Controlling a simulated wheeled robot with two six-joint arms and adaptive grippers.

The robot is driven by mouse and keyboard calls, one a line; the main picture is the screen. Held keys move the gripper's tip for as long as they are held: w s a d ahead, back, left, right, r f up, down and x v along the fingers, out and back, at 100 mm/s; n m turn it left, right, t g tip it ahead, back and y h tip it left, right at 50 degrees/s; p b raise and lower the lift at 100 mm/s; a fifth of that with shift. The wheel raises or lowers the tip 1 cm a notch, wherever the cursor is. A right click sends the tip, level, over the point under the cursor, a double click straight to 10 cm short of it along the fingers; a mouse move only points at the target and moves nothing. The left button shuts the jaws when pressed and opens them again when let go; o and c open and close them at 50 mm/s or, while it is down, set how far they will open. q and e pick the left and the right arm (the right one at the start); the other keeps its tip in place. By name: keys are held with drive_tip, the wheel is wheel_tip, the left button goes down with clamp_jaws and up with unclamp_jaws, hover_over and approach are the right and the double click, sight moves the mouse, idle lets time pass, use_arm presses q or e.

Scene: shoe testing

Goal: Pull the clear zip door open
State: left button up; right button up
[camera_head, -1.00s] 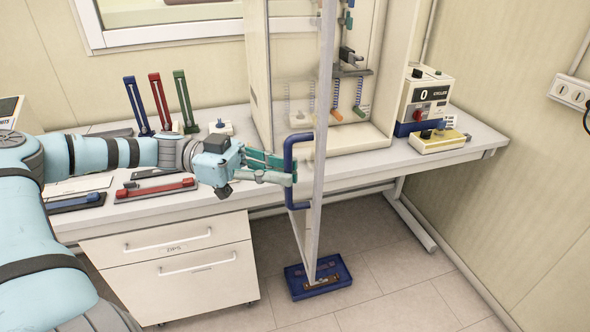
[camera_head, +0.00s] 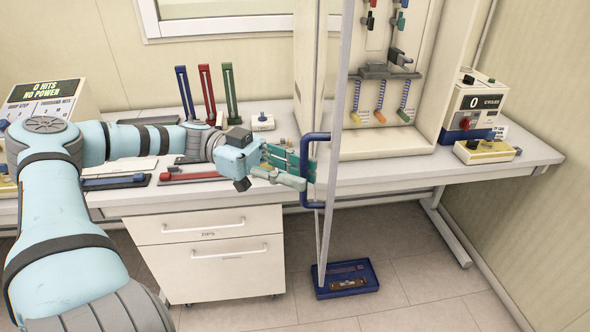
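The clear door (camera_head: 335,130) stands swung out from the front of the tall cream cabinet (camera_head: 307,70), seen nearly edge-on as a thin pale frame. Its blue U-shaped handle (camera_head: 312,206) is on the left side of the door. My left gripper (camera_head: 304,172) reaches in from the left with its teal fingers around the handle's upright bar and looks shut on it. The fingers hide the middle of the handle. Inside the cabinet, several coloured hanging parts (camera_head: 380,103) show clearly to the right of the door. My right gripper is not in view.
A cycle counter (camera_head: 474,107) and a small yellow box (camera_head: 484,151) stand right of the cabinet on the desk (camera_head: 380,176). Red, blue and green upright gauges (camera_head: 207,92) stand on the left. A blue tray (camera_head: 345,279) lies on the floor below the door. Drawers (camera_head: 215,250) stand under the desk.

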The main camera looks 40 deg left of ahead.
use_arm(q)
drive_tip(key=shift+a, duration=0.1)
idle(0.3)
drive_tip(key=v, duration=1.1)
drive_tip(key=shift+a, duration=0.4)
drive_tip(key=shift+s, duration=0.1)
